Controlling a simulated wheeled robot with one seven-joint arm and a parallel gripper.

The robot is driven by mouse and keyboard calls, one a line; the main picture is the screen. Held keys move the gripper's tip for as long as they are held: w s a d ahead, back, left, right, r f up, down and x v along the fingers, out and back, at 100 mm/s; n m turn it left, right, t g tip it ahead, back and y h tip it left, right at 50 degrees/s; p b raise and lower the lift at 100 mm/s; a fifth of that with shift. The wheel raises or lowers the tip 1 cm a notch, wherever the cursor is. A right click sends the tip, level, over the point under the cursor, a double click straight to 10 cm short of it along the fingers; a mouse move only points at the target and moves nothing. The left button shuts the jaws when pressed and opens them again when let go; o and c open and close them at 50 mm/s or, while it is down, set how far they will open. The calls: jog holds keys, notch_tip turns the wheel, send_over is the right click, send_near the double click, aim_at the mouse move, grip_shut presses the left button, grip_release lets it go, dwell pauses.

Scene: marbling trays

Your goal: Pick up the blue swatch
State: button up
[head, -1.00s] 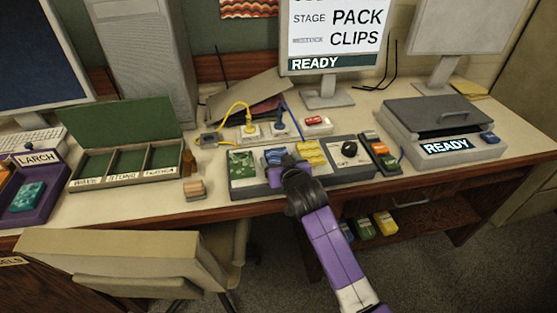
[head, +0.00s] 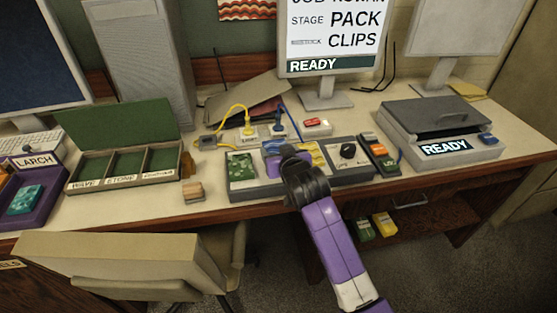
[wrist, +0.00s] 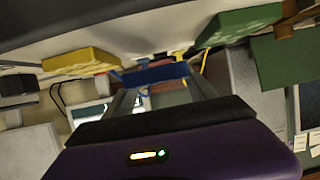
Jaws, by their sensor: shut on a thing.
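The blue swatch (wrist: 155,75) shows in the wrist view between the two fingers of my gripper (wrist: 158,84), which is shut on it. In the head view my gripper (head: 284,152) is over the middle of the grey tray (head: 272,188), and its dark wrist hides most of the swatch. A green marbled swatch (head: 241,168) lies in the tray's left compartment. A yellow swatch (head: 316,158) lies to the right of my gripper. Both also show in the wrist view, the yellow one (wrist: 80,63) at left and the green one (wrist: 238,26) at right.
A box with an open green lid (head: 120,130) and three labelled compartments stands left of the tray. A small wooden block (head: 193,191) lies between them. A grey press reading READY (head: 440,130) stands at right. Cables run behind the tray. A chair (head: 120,258) stands in front.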

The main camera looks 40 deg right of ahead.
notch_tip(320, 180, up, 16)
jog(key=shift+f, duration=0.1)
